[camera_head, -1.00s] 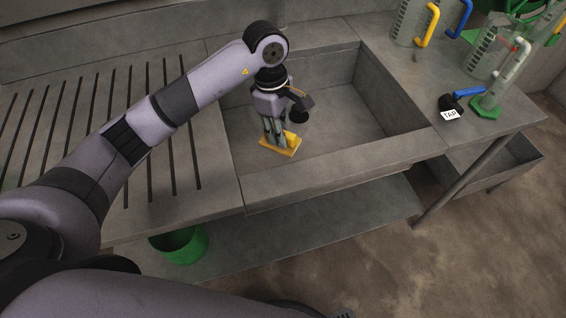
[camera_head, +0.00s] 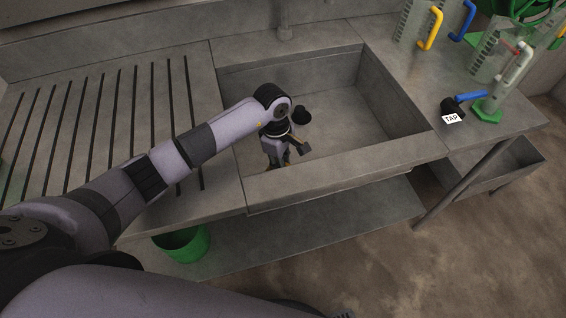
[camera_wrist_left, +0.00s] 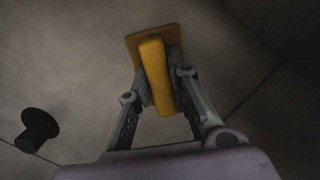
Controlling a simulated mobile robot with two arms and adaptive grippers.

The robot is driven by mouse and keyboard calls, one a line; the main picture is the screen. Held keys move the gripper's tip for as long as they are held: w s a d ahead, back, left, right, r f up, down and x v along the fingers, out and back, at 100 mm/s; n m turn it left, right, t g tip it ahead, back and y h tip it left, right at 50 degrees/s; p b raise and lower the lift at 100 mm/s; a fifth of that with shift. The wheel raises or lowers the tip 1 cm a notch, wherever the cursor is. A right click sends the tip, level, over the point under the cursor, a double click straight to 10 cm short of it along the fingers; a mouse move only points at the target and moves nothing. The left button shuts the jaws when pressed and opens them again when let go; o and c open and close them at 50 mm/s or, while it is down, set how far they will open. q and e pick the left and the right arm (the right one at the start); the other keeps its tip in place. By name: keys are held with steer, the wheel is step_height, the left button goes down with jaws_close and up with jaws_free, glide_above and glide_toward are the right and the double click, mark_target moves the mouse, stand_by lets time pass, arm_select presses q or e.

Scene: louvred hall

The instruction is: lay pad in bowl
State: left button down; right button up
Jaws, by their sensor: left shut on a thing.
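The yellow pad (camera_wrist_left: 156,70), a flat plate with a raised grip bar, is between the fingers of my left gripper (camera_wrist_left: 160,82) in the left wrist view. The gripper is shut on the bar. In the head view my left gripper (camera_head: 271,164) is down inside the sink bowl (camera_head: 350,110), close behind its front wall. That wall and the gripper hide nearly all of the pad there. I cannot tell whether the pad touches the bowl floor. My right gripper is not in view.
A black round fitting (camera_head: 301,116) stands in the bowl, apart from the pad. The slotted drainboard (camera_head: 110,130) lies left. Clear jugs with a yellow handle (camera_head: 431,28) and a blue handle (camera_head: 463,20), and a TAP tag (camera_head: 453,118), are right. A green bucket (camera_head: 182,244) is below.

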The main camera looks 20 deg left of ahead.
arm_select(q)
steer(key=shift+f, duration=0.15)
steer(key=c, duration=1.5)
jaws_free()
steer(key=r, duration=0.4)
steer(key=a+r, duration=0.1)
steer(key=r, duration=0.3)
steer(key=r+b, duration=0.1)
steer(key=r, duration=0.3)
steer(key=shift+w+a+r, duration=0.1)
steer(key=shift+a+r, duration=0.05)
steer(key=shift+a, duration=0.05)
